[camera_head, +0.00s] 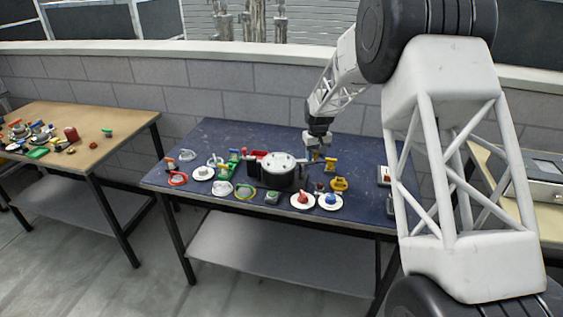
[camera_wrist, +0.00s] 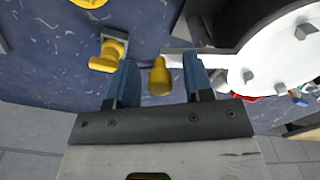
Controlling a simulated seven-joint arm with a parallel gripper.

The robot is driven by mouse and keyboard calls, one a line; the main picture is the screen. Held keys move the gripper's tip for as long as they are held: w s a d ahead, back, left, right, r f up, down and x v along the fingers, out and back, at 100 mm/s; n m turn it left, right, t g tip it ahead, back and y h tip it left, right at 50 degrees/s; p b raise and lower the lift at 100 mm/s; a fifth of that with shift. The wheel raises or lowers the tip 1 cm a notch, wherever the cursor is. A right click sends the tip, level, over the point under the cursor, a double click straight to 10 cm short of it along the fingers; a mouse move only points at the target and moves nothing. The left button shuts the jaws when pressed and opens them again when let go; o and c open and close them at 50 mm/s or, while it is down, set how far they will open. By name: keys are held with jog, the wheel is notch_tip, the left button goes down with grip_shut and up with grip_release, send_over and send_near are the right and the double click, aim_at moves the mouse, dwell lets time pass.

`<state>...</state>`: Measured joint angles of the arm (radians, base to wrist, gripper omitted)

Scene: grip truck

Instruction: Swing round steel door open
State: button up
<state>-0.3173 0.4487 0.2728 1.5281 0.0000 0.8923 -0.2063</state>
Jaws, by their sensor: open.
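The round steel door (camera_head: 280,161) lies flat on a black round body (camera_head: 279,180) on the blue table. In the wrist view the pale door (camera_wrist: 268,62), with bolts round its rim, fills the right side. A light arm (camera_wrist: 200,58) runs left from it, and a yellow knob (camera_wrist: 159,78) shows at the arm's end. My gripper (camera_wrist: 157,70) is open, with its two blue fingers on either side of the knob. I cannot tell whether they touch it. In the head view my gripper (camera_head: 317,152) is low, just right of the door.
A yellow fitting (camera_wrist: 108,54) stands close left of my left finger. A yellow ring-like part (camera_head: 339,184) and white plates with a red knob (camera_head: 303,197) and a blue knob (camera_head: 331,199) lie near the front. Several small parts crowd the table's left. The blue table (camera_head: 225,133) is clear at the back.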

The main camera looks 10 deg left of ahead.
jog(key=shift+c, duration=0.5)
jog(key=c, duration=0.5)
jog(key=shift+o, duration=0.2)
